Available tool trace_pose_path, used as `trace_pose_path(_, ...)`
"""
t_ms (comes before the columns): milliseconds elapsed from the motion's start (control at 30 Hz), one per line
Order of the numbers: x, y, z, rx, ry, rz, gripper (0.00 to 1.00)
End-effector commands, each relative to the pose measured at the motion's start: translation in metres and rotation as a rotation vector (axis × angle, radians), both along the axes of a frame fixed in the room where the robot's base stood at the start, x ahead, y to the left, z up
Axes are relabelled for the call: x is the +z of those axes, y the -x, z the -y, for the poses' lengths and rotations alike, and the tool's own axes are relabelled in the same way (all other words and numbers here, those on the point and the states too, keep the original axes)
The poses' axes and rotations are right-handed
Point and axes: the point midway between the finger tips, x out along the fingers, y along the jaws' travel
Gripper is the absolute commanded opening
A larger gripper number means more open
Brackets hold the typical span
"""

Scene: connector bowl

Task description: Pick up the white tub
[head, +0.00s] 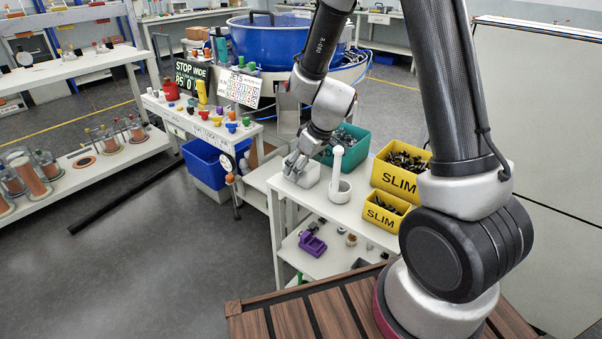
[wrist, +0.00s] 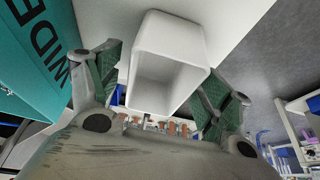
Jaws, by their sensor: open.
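The white tub (head: 308,177) stands on the top shelf of the white rack, at its left end. In the wrist view the tub (wrist: 170,40) fills the upper middle, with its open, empty inside facing the camera. My gripper (head: 297,163) is at the tub, its fingers pointing down. In the wrist view my gripper (wrist: 165,80) is open, with one green-padded finger on each side of the tub. A gap shows at the left finger; whether the right finger touches the tub I cannot tell.
A teal bin (head: 345,143) stands close behind the tub; it also shows in the wrist view (wrist: 42,60). A white mortar with pestle (head: 338,180) is just right of the tub. Yellow SLIM bins (head: 385,213) stand farther right. A purple object (head: 312,243) lies on the lower shelf.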

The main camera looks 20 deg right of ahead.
Motion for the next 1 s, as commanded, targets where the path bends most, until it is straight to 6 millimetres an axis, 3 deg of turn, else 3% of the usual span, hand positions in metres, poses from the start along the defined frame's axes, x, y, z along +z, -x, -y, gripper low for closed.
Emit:
trace_pose_path(133,-0.015,-0.005,-0.003,-0.001,-0.001,-0.002,0.79)
trace_pose_path(367,-0.017,-0.006,-0.004,-0.001,-0.001,0.001,0.79)
trace_pose_path(667,-0.017,-0.006,-0.004,-0.001,-0.001,0.001,0.28)
trace_pose_path(1000,-0.011,-0.006,-0.004,0.000,-0.002,0.002,0.28)
